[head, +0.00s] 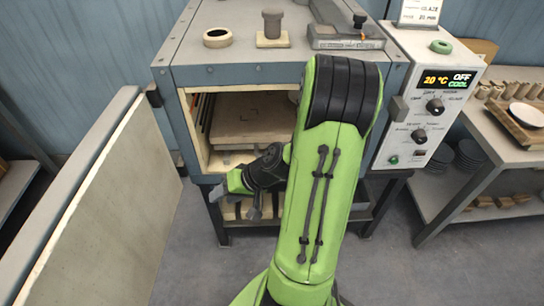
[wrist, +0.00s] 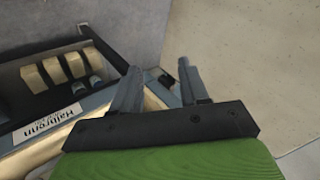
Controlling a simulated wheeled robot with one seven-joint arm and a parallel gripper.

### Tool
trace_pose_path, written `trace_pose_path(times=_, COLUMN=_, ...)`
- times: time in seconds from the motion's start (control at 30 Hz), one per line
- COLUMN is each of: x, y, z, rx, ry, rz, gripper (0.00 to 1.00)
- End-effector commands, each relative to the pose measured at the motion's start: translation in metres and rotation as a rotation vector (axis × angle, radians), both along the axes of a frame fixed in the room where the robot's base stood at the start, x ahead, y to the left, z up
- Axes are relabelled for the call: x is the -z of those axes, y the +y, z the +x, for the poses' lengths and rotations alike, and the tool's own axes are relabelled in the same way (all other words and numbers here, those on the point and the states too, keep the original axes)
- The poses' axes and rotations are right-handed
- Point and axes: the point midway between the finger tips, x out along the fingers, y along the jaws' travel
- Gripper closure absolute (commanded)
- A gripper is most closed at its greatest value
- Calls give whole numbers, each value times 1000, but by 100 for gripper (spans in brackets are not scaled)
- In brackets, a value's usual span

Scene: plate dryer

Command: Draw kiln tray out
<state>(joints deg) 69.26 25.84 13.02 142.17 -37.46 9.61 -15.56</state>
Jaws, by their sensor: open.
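The kiln (head: 178,75) stands open, its thick door (head: 120,190) swung out to the left. Inside lies a flat beige slab, seemingly the kiln tray (head: 250,118); my arm hides its right part. My gripper (head: 254,212) is low in front of the opening, below and apart from the slab. In the wrist view my gripper (wrist: 158,84) has its two fingers spread with nothing held between them. The kiln's front edge with a white label (wrist: 48,125) is at left there, and the pale door (wrist: 260,55) fills the right. I cannot make out the tray in the wrist view.
A control box (head: 425,95) reading 20 °C, OFF and COOL is on the kiln's right. A tape-like ring (head: 217,38) and a small weight (head: 272,28) sit on top. A side table (head: 500,150) with pottery is at right. Floor is clear between door and my arm.

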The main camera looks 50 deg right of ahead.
Motion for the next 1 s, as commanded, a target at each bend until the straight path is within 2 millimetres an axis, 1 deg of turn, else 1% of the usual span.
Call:
trace_pose_path(times=0.03, x=24, y=-21, z=-1, rx=120, ry=-54, rz=93, gripper=56)
trace_pose_path(times=0.07, x=31, y=-34, z=-1, rx=193, ry=-99, rz=138, gripper=56)
trace_pose_path(times=0.1, x=41, y=-53, z=-2, rx=297, ry=-160, rz=197, gripper=56)
trace_pose_path(times=0.17, x=53, y=-85, z=-8, rx=468, ry=-258, rz=277, gripper=56)
trace_pose_path(times=0.2, x=60, y=-108, z=-15, rx=588, ry=-327, rz=326, gripper=56)
trace_pose_path(times=0.27, x=71, y=-141, z=-31, rx=767, ry=-425, rz=387, gripper=56)
trace_pose_path(times=0.3, x=77, y=-161, z=-43, rx=876, ry=-483, rz=419, gripper=56)
trace_pose_path(times=0.4, x=88, y=-197, z=-72, rx=1088, ry=-592, rz=473, gripper=56)
trace_pose_path(times=0.5, x=94, y=-213, z=-88, rx=1188, ry=-640, rz=494, gripper=56)
trace_pose_path(times=0.57, x=94, y=-216, z=-88, rx=1203, ry=-648, rz=496, gripper=56)
trace_pose_path(times=0.6, x=95, y=-218, z=-85, rx=1201, ry=-648, rz=495, gripper=56)
trace_pose_path(times=0.67, x=96, y=-221, z=-76, rx=1197, ry=-646, rz=494, gripper=56)
trace_pose_path(times=0.77, x=101, y=-231, z=-55, rx=1193, ry=-646, rz=493, gripper=56)
trace_pose_path(times=1.0, x=112, y=-257, z=0, rx=1193, ry=-646, rz=490, gripper=56)
